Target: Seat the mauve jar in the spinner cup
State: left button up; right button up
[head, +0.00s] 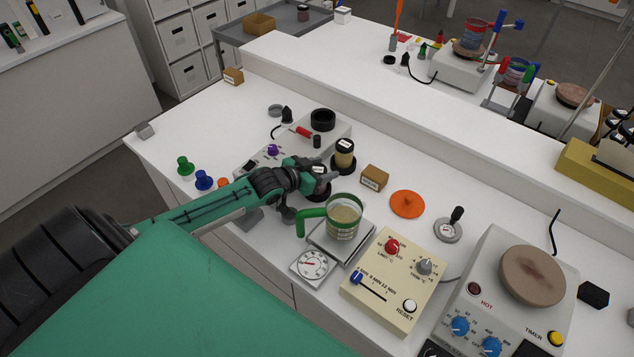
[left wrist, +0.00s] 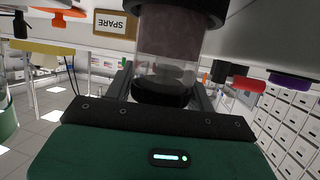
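The mauve jar (left wrist: 168,55) shows in the left wrist view, which is upside down. It is clear with mauve contents and a black lid (left wrist: 160,94), upright, its lower end at a black round base (left wrist: 182,10). My left gripper (head: 328,177) is at this jar, with a finger on each side; whether they press on it I cannot tell. In the head view the gripper mostly hides the jar, and a black base (head: 320,194) shows below. A black round cup (head: 322,120), apparently the spinner cup, is on a grey box behind and looks empty. My right gripper is not in view.
A tan jar (head: 345,158) on another black base stands close behind the gripper. A cardboard box (head: 375,177) is to its right. A green-handled beaker (head: 343,222) on a scale is close in front. A red lever (head: 303,131) and purple knob (head: 272,150) rise from the grey box.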

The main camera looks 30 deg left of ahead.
pick_arm(q)
jog(key=c, duration=0.5)
jog(key=shift+c, duration=0.2)
